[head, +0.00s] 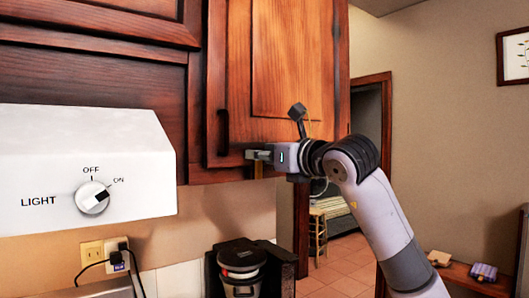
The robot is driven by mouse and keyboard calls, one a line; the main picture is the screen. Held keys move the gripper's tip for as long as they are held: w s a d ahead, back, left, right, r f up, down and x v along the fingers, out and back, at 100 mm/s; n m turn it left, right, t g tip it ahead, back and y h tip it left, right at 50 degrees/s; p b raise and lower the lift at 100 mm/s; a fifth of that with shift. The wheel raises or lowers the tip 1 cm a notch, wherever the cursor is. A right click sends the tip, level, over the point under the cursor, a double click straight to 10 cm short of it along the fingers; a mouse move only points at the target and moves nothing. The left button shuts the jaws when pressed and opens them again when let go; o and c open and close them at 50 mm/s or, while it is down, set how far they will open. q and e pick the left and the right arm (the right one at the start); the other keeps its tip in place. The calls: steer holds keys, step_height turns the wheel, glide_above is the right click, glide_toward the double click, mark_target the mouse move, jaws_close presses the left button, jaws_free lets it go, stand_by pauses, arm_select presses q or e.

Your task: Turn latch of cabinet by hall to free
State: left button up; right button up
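The cabinet by the hall (290,60) hangs on the wall next to the doorway, and its reddish wood door looks closed. A dark vertical handle (223,132) is on the door's left side. My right gripper (254,156) comes in from the right and points left, at the door's lower edge, a little right of and below the handle. Its fingers are seen from the side, so their opening is unclear. My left gripper is not in view.
A white range hood (80,140) with a LIGHT knob (93,198) is at left. A coffee maker (242,262) stands below the cabinet. A power outlet (103,252) with plugged cords is on the wall. An open doorway (355,215) is behind my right arm.

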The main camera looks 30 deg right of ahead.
steer(key=shift+s, duration=0.1)
steer(key=shift+c, duration=0.4)
jaws_close()
steer(key=shift+a+n, duration=0.1)
steer(key=shift+n, duration=0.2)
steer(key=a+n, duration=0.1)
steer(key=n, duration=0.1)
steer(key=n+b, duration=0.1)
steer(key=n, duration=0.1)
steer(key=a+f+n+b, duration=0.1)
steer(key=n, duration=0.2)
steer(key=shift+s+a+f, duration=0.1)
steer(key=shift+s+a, duration=0.05)
steer(key=shift+a, duration=0.15)
steer(key=n, duration=0.2)
steer(key=a+f+n+b, duration=0.1)
steer(key=n, duration=0.2)
steer(key=shift+s+a+f+n+b, duration=0.1)
steer(key=shift+a+f+n+b, duration=0.1)
steer(key=shift+f+n+b, duration=0.15)
steer(key=shift+a+f+n+b, duration=0.1)
steer(key=shift+f+n+b, duration=0.35)
steer(key=shift+n, duration=0.75)
steer(key=shift+a+f+n+b, duration=0.1)
steer(key=shift+f+n+b, duration=0.3)
steer(key=shift+n, duration=0.75)
steer(key=shift+f, duration=0.2)
